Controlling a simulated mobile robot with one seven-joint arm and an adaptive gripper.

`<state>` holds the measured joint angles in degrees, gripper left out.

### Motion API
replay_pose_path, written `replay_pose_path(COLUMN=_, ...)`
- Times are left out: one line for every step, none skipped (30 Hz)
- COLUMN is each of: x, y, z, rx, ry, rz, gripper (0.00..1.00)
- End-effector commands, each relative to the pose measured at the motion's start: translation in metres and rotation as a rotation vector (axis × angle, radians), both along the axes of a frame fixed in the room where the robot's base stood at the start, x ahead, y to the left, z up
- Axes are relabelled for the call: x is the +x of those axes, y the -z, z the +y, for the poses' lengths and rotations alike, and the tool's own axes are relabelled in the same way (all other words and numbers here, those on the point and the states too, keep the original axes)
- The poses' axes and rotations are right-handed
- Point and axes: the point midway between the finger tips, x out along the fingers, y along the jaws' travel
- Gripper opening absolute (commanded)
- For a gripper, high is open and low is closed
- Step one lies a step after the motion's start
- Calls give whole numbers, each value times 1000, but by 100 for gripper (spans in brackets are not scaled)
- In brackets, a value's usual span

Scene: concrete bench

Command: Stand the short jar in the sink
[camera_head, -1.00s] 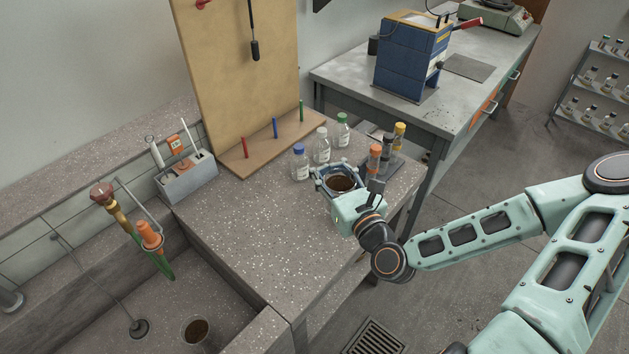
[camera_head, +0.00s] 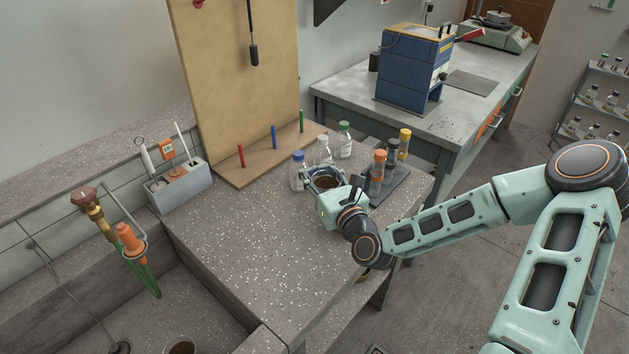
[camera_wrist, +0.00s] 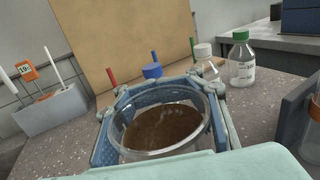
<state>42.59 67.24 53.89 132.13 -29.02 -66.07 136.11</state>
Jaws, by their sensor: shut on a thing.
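A wide glass jar (camera_head: 327,182) with dark brown contents, which I take for the short jar, is between the fingers of my gripper (camera_head: 322,173). My gripper is shut on it, over the bench near the bottles. In the wrist view the jar (camera_wrist: 165,130) shows upright or nearly so, its open rim between the blue finger pads; its base is hidden. The sink (camera_head: 150,318) is at the lower left. Another glass with brown contents (camera_head: 181,347) stands in it, cut off by the picture's bottom edge.
Blue-, white- and green-capped bottles (camera_head: 344,141) stand just behind my gripper. A rack with orange-, grey- and yellow-capped containers (camera_head: 377,172) is close on its right. A tap (camera_head: 131,240) overhangs the sink. The bench top (camera_head: 235,250) between gripper and sink is clear.

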Motion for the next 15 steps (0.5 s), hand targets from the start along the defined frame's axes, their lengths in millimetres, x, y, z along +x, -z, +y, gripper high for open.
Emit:
replay_pose_path(x=2, y=2, z=1, rx=0, ry=0, rz=-1, gripper=0)
replay_pose_path(x=3, y=4, z=1, rx=0, ry=0, rz=-1, gripper=0)
replay_pose_path(x=5, y=7, z=2, rx=0, ry=0, rz=0, gripper=0)
replay_pose_path(x=7, y=10, z=3, rx=0, ry=0, rz=0, gripper=0)
replay_pose_path(x=10, y=14, z=4, rx=0, ry=0, rz=1, gripper=0)
replay_pose_path(x=9, y=22, z=3, rx=1, ry=0, rz=2, gripper=0)
replay_pose_path(x=8, y=27, z=3, rx=1, ry=1, rz=2, gripper=0)
replay_pose_path(x=8, y=32, z=3, rx=1, ry=1, rz=2, gripper=0)
replay_pose_path(x=8, y=37, z=3, rx=1, ry=0, rz=2, gripper=0)
replay_pose_path(x=8, y=40, z=3, rx=0, ry=0, rz=1, gripper=0)
replay_pose_path(x=8, y=41, z=3, rx=0, ry=0, rz=0, gripper=0)
replay_pose_path(x=8, y=41, z=3, rx=0, ry=0, rz=-1, gripper=0)
replay_pose_path(x=8, y=41, z=3, rx=0, ry=0, rz=-1, gripper=0)
replay_pose_path(x=8, y=40, z=3, rx=0, ry=0, rz=-2, gripper=0)
replay_pose_path(x=8, y=40, z=3, rx=0, ry=0, rz=-1, gripper=0)
